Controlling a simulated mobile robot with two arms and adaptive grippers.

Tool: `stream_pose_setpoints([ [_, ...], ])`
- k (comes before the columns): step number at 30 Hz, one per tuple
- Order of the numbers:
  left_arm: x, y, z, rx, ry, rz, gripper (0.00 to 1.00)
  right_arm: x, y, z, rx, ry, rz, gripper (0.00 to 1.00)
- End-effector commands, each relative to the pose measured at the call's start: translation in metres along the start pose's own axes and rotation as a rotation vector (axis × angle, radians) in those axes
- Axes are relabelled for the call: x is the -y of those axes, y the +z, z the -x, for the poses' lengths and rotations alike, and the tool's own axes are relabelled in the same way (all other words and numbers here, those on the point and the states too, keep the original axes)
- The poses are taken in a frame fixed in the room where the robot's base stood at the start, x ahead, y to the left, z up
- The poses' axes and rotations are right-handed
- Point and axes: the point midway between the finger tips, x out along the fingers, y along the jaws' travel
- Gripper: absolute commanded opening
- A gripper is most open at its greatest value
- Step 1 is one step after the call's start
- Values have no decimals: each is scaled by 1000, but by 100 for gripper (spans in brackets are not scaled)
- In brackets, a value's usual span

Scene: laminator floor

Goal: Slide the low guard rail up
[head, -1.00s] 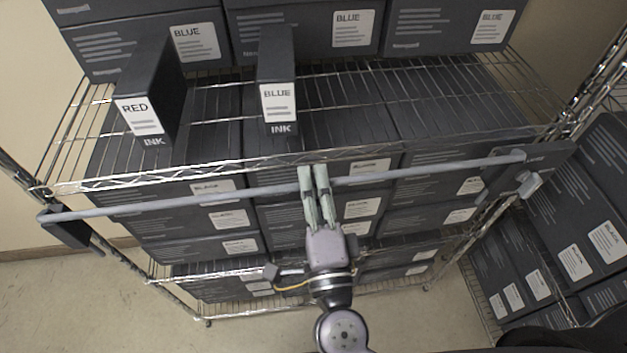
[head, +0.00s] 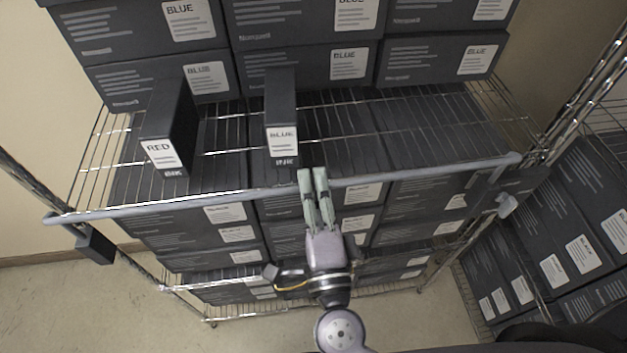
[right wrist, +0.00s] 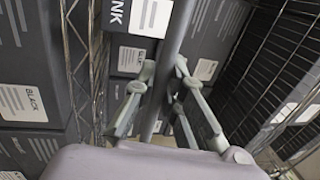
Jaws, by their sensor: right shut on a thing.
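The guard rail (head: 200,207) is a long grey bar across the front of the wire rack, with a dark bracket at each end. In the head view it lies along the front edge of the upper wire shelf, hiding much of that edge. My right gripper (head: 313,172) is shut on the rail near its middle, with its pale green fingers pointing up. In the right wrist view the rail (right wrist: 173,45) runs between the fingers of my right gripper (right wrist: 165,72). My left gripper is not in view.
A RED ink box (head: 165,130) and a BLUE ink box (head: 281,115) stand on the wire shelf (head: 225,140) behind the rail. Dark cartons fill the levels above and below. Another rack with BLACK cartons (head: 580,225) is at the right. Floor shows at lower left.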

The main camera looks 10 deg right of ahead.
Motion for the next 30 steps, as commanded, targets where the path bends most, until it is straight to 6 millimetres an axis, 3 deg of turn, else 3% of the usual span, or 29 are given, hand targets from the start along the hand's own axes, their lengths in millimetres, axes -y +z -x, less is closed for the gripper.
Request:
stream_pose_setpoints([
  [5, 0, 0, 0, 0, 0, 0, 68, 8, -1, -2, -2, -18, -2, 0],
  [6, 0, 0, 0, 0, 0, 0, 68, 8, -1, -3, -2, -19, -2, 12],
  [15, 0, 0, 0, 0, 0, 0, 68, 6, 0, -2, -2, -14, -2, 31],
  [25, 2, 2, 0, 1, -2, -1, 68, 3, 0, 2, 0, -9, 1, 31],
  [30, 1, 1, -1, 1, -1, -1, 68, 2, 0, 24, 3, -7, 2, 31],
])
